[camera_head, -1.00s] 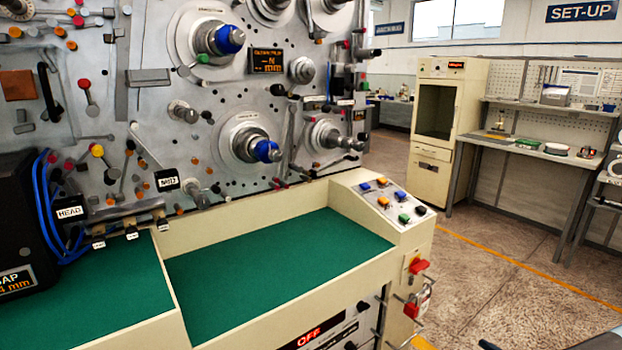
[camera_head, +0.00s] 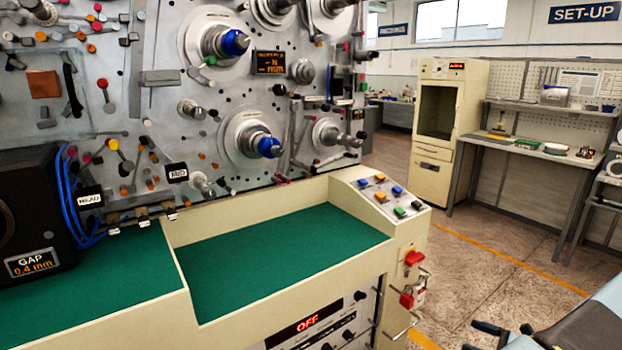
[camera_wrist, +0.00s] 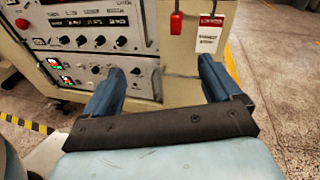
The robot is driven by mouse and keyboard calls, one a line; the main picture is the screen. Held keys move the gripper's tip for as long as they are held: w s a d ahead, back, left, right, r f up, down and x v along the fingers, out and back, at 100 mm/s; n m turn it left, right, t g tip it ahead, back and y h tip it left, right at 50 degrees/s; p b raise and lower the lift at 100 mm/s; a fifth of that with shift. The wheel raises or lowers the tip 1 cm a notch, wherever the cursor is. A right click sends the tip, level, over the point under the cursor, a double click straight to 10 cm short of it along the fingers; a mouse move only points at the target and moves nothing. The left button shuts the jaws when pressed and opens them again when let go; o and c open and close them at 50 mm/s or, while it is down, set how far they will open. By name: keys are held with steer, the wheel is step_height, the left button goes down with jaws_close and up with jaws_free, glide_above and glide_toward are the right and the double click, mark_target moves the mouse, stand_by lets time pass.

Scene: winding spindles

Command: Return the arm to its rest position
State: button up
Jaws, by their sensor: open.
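My gripper (camera_wrist: 160,88) is open and empty in the wrist view, its two blue fingers spread wide apart. It points toward the cream front of the winding machine, where a control panel (camera_wrist: 95,45) with knobs and switches shows, and nothing lies between the fingers. In the head view part of my arm (camera_head: 590,325) shows at the bottom right corner, with a dark fingertip (camera_head: 488,330) beside it. It is to the right of the machine, over the floor and apart from the cabinet.
The winding machine's green deck (camera_head: 275,255) is bare. Red-handled fittings (camera_head: 407,298) stick out from the cabinet's right end. A button console (camera_head: 385,193) tops that end. Open floor (camera_head: 470,265) lies to the right, before a workbench (camera_head: 545,150) and a cream cabinet (camera_head: 435,165).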

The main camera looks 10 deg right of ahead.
steer(key=w+a+r+n+g+h, duration=0.2)
steer(key=w+a+r+n+g, duration=0.35)
steer(key=a+r, duration=0.75)
steer(key=w+a+r+n+g+h, duration=0.1)
steer(key=w+a+r+n+g, duration=0.1)
steer(key=a+r+n+g, duration=1.05)
steer(key=s+a+r+n+t+h, duration=0.3)
steer(key=s+r, duration=0.5)
steer(key=r, duration=0.3)
steer(key=s+a+r+n+t+h, duration=0.3)
steer(key=s+a+r+n+t, duration=0.3)
steer(key=r, duration=0.5)
steer(key=shift+s+a+r+t+h, duration=0.15)
steer(key=shift+s+a+t+h, duration=0.6)
steer(key=shift+a, duration=1.1)
steer(key=shift+s+y, duration=0.2)
steer(key=shift+y, duration=0.15)
